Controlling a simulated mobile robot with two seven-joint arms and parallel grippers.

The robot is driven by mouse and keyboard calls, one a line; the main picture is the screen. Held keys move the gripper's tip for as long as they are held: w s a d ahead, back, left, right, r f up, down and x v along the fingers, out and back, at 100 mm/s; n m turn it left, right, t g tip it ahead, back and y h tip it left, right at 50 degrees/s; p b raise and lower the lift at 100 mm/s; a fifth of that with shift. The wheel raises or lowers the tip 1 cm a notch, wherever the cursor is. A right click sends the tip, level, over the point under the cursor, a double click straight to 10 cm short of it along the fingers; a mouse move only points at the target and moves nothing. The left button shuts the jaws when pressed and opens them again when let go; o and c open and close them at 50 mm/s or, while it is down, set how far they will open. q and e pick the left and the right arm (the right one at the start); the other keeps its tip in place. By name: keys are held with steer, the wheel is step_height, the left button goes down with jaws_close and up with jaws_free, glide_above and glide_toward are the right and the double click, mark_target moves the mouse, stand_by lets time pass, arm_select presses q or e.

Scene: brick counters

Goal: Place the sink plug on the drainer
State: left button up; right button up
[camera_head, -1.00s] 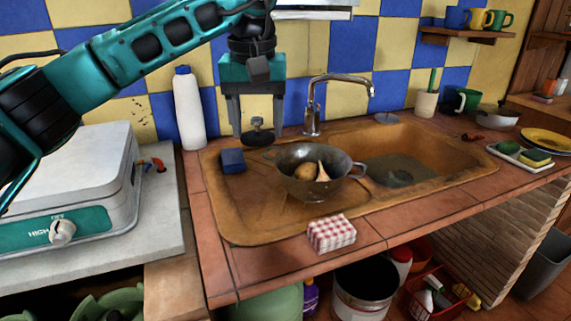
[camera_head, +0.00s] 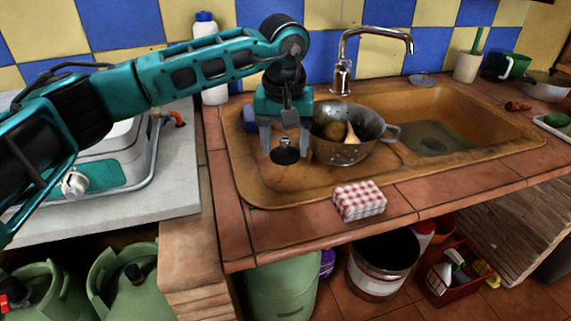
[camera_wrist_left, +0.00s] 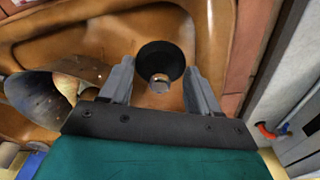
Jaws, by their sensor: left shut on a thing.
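The black sink plug (camera_head: 285,157) hangs between the fingers of my left gripper (camera_head: 285,151), which is shut on it. In the left wrist view the plug (camera_wrist_left: 160,58) shows as a dark disc with a metal knob between the two fingers. The brown drainer (camera_head: 290,186) is the flat left part of the sink unit, and the plug is above it. Whether the plug touches the drainer, I cannot tell. My right gripper is not in view.
A metal colander (camera_head: 343,150) with food inside stands just right of the gripper. A blue block (camera_head: 250,117) is partly hidden behind the gripper. A red checked packet (camera_head: 359,201) lies on the front counter edge. The drainer's front left is clear.

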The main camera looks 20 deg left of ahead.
mark_target(285, 154)
arm_select(q)
steer(key=shift+f, duration=0.65)
step_height(285, 154, down, 4)
steer(key=shift+r, duration=0.1)
steer(key=shift+b, duration=0.3)
steer(key=o, duration=0.8)
